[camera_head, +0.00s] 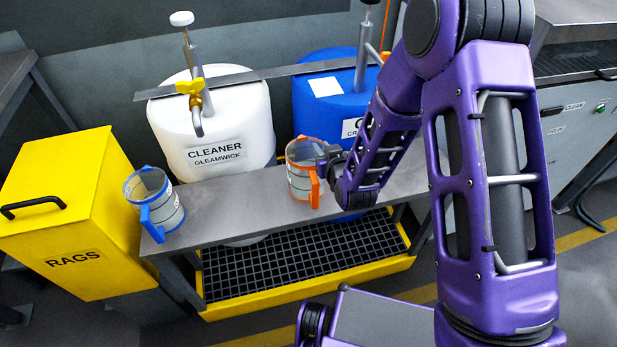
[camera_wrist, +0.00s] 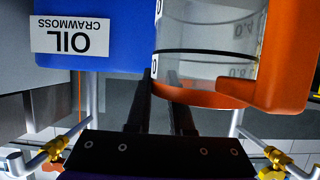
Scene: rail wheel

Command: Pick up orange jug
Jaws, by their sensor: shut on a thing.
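The orange jug (camera_head: 299,181) is a clear measuring cup with an orange rim and handle. It is at the right part of the grey bench in the head view, upright; I cannot tell whether its base touches the bench. My gripper (camera_head: 326,160) is at its right side near the rim. In the wrist view, which is upside down, the jug (camera_wrist: 208,38) fills the upper right, its handle at the right edge. My dark fingers (camera_wrist: 165,100) are closed at the jug's rim and wall. Part of the grip is hidden by the rim.
A similar blue jug (camera_head: 163,214) stands at the bench's (camera_head: 235,205) left end, beside a yellow rags bin (camera_head: 60,210). Behind are a white cleaner drum (camera_head: 240,125) with a tap and a blue oil drum (camera_head: 313,100), close behind the orange jug. A yellow grated tray (camera_head: 300,295) lies below.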

